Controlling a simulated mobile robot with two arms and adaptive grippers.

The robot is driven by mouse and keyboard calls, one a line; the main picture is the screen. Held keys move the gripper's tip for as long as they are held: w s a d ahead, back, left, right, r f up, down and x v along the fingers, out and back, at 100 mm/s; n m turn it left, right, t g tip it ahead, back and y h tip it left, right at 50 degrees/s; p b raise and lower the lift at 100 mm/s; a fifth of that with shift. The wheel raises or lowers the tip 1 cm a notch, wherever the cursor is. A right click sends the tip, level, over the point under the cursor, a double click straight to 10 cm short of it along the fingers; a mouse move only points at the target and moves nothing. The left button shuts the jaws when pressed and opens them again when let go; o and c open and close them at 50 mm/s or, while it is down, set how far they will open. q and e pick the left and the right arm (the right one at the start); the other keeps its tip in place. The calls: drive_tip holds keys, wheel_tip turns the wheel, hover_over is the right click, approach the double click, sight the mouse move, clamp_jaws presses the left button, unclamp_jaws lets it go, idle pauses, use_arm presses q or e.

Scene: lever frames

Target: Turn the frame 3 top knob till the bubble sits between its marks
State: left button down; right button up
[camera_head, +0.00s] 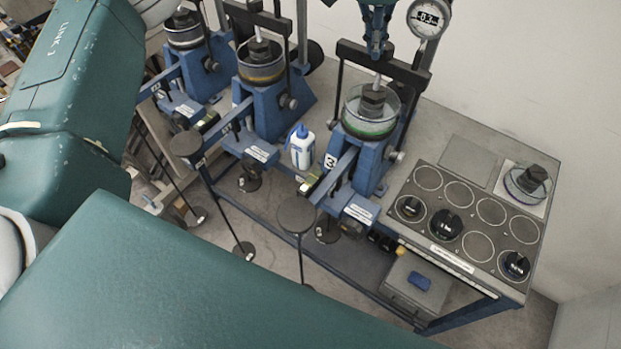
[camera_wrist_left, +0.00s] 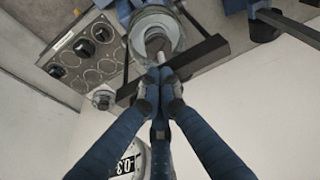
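Frame 3 (camera_head: 365,165) is the blue stand with the "3" label, right of two similar stands. Its black crossbar (camera_head: 412,74) spans above a clear cup (camera_head: 368,126) with a green ring. My left gripper (camera_head: 376,50) points down at the middle of the crossbar. In the left wrist view its fingertips (camera_wrist_left: 159,76) are close together over the crossbar (camera_wrist_left: 200,55). They hide the top knob, and I cannot tell whether they grip it. A small yellow-green vial (camera_head: 311,185) sits on the front of the lever; its bubble and marks are too small to read. My right gripper is not in view.
A round gauge (camera_head: 428,18) reading about -0.3 stands close right of my left gripper. A white bottle (camera_head: 302,147) stands left of frame 3. A panel (camera_head: 462,222) with round recesses and several black weights lies to the right. The wall is behind.

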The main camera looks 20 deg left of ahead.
use_arm(q)
wheel_tip(320, 180, up, 6)
drive_tip(key=p, duration=0.3)
drive_tip(key=shift+d+f, duration=0.1)
drive_tip(key=shift+f, duration=0.15)
